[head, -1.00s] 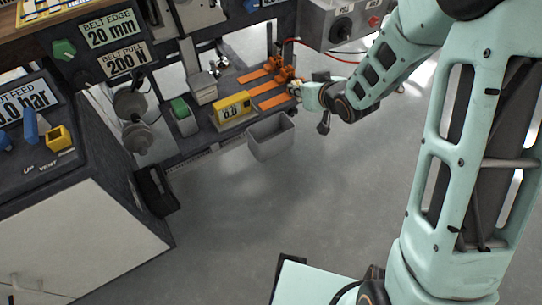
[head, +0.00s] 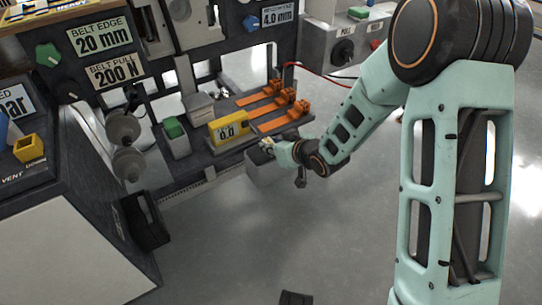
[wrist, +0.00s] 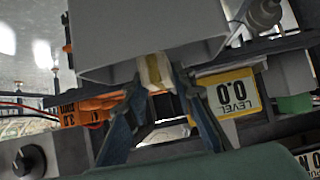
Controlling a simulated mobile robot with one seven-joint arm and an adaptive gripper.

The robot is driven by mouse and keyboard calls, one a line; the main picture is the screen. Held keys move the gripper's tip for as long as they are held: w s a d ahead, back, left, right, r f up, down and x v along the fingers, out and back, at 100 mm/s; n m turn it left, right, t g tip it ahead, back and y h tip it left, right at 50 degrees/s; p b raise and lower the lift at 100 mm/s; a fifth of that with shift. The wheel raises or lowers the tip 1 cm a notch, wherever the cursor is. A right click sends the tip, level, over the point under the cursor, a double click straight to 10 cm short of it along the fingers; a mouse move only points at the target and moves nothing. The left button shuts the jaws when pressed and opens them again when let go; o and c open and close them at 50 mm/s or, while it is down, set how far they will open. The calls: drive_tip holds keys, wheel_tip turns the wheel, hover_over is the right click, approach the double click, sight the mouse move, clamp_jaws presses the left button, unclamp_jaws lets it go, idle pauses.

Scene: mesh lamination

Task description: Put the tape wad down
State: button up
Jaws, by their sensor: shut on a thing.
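The tape wad (wrist: 152,72) is a small off-white piece with a yellowish strip. In the wrist view it is pinched between the blue fingertips of my gripper (wrist: 157,80). In the head view my gripper (head: 270,148) is at the front of the bench shelf, close to the grey bin. The grey bin (head: 262,172) hangs at the shelf's front edge, partly covered by my gripper. The bin (wrist: 125,25) looms large in the wrist view, and the wad overlaps its rim there. I cannot tell whether the wad is inside the opening or just above it.
A yellow level gauge (head: 229,129) reading 0.0 stands on the shelf beside the bin. Several orange clamps (head: 270,108) lie behind. A green-topped block (head: 175,138) is left of the gauge.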

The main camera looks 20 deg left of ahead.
wheel_tip(320, 180, down, 3)
drive_tip(key=shift+f+b, duration=0.15)
drive_tip(key=shift+b, duration=0.3)
